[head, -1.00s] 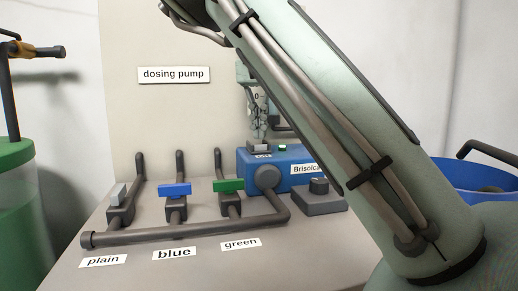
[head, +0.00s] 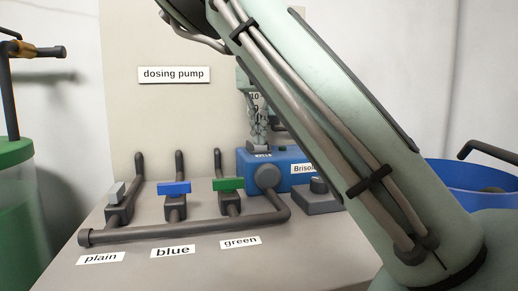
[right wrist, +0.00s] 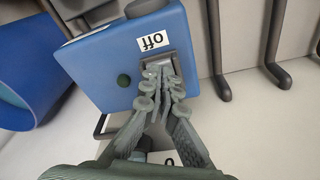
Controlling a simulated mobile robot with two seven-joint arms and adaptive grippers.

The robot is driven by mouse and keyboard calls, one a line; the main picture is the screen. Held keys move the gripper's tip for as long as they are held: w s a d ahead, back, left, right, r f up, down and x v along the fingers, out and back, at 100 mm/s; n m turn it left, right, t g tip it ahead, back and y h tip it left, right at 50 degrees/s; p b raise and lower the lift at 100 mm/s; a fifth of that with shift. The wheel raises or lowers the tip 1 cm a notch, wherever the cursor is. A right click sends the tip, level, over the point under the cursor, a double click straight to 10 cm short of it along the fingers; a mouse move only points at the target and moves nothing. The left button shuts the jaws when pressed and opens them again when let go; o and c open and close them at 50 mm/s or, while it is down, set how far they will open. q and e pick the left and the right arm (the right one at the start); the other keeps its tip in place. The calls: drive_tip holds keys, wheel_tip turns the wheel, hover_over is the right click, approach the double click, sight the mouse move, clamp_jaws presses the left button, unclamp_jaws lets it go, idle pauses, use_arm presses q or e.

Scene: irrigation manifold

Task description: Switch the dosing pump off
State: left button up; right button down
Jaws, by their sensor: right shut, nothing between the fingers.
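The dosing pump (head: 300,171) is a blue box behind the pipework in the head view. In the right wrist view the pump (right wrist: 110,80) has a grey switch (right wrist: 157,62) on top, beside an "off" label (right wrist: 153,41). A small dark green lamp (right wrist: 124,81) sits near the switch. My right gripper (head: 258,138) is above the pump's switch, pointing down. In the right wrist view its shut, empty fingers (right wrist: 161,72) are at the switch and partly cover it. I cannot tell which way the switch is tilted. My left gripper is out of view.
Valves with grey (head: 116,192), blue (head: 174,187) and green (head: 228,184) handles stand left of the pump on a grey pipe (head: 180,232). A dark knob on a grey block (head: 318,196) is at right. A blue tub (head: 470,190) stands beyond my right arm.

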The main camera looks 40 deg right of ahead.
drive_tip(key=shift+r+p, duration=2.65)
drive_tip(key=shift+r, duration=0.9)
drive_tip(key=shift+f, duration=0.1)
